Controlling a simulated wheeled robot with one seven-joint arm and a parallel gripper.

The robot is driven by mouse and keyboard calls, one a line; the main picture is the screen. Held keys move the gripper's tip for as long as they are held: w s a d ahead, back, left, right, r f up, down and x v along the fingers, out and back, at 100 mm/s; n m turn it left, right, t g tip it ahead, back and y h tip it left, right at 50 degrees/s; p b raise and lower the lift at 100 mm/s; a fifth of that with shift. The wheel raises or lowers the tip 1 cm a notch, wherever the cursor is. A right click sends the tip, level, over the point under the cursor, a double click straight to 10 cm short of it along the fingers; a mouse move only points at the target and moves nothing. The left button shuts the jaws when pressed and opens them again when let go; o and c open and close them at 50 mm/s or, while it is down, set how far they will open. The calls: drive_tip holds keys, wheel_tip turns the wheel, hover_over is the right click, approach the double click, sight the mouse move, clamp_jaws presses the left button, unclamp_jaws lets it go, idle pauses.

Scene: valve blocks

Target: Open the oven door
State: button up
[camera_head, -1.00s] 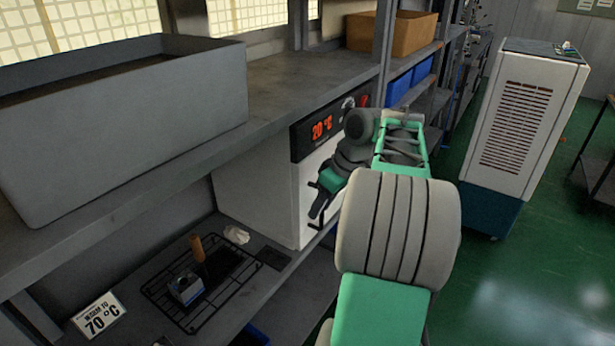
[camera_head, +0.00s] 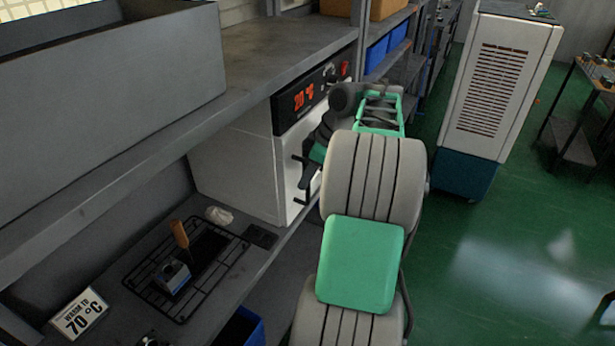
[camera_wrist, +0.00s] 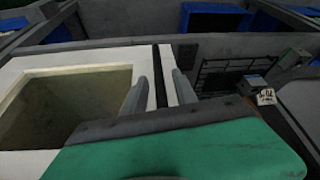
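The oven (camera_head: 236,172) is a white box on the lower shelf, with a black panel (camera_head: 303,100) showing a red 20 °C. My arm hides much of its front. The door (camera_wrist: 85,62) shows in the wrist view as a white frame around a window (camera_wrist: 70,105); it looks closed. A dark upright handle (camera_wrist: 159,75) runs along the door near its edge. My gripper (camera_wrist: 158,85) has its fingers on either side of the handle, apart, with light gaps visible. In the head view the gripper is at the door's left edge, mostly hidden.
A wire rack (camera_head: 205,285) with a small metal block (camera_head: 173,276) lies left of the oven, beside a 70 °C sign (camera_head: 79,313). The upper shelf (camera_head: 265,62) overhangs the oven. A white cabinet (camera_head: 497,90) stands at right. Green floor (camera_head: 500,250) is clear.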

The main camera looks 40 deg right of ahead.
drive_tip(key=shift+c, duration=0.2)
clamp_jaws()
idle(1.1)
